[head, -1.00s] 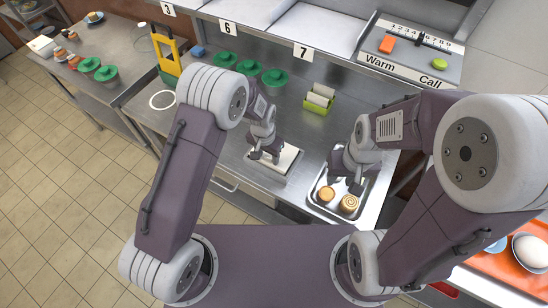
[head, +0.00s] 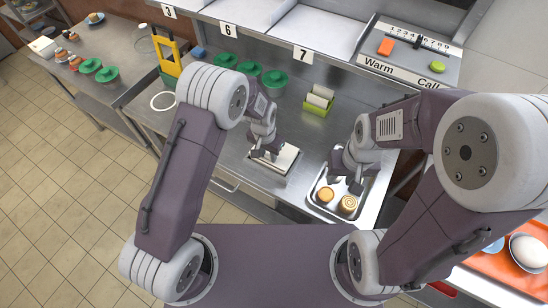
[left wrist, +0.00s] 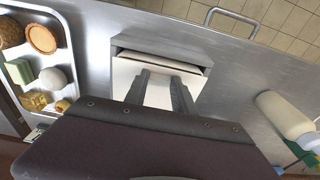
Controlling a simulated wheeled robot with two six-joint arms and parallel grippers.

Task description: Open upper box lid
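A small grey box with a pale lid (head: 287,159) sits on the steel counter at the middle. In the left wrist view its pale lid (left wrist: 130,70) lies within the grey rim, with a dark gap along the far edge. I cannot tell how far the lid is raised. My left gripper (head: 264,155) is right at the box, and its two fingers (left wrist: 160,76) stand apart over the lid; nothing shows gripped between them. My right gripper (head: 344,184) is over the metal tray, its fingers apart and empty.
The metal tray (head: 318,205) with round pastries (head: 348,204) stands right of the box. Green-lidded pots (head: 275,78), a green holder (head: 318,100) and a yellow stand (head: 170,55) are farther back. In the left wrist view a pale bottle (left wrist: 284,115) lies at the right.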

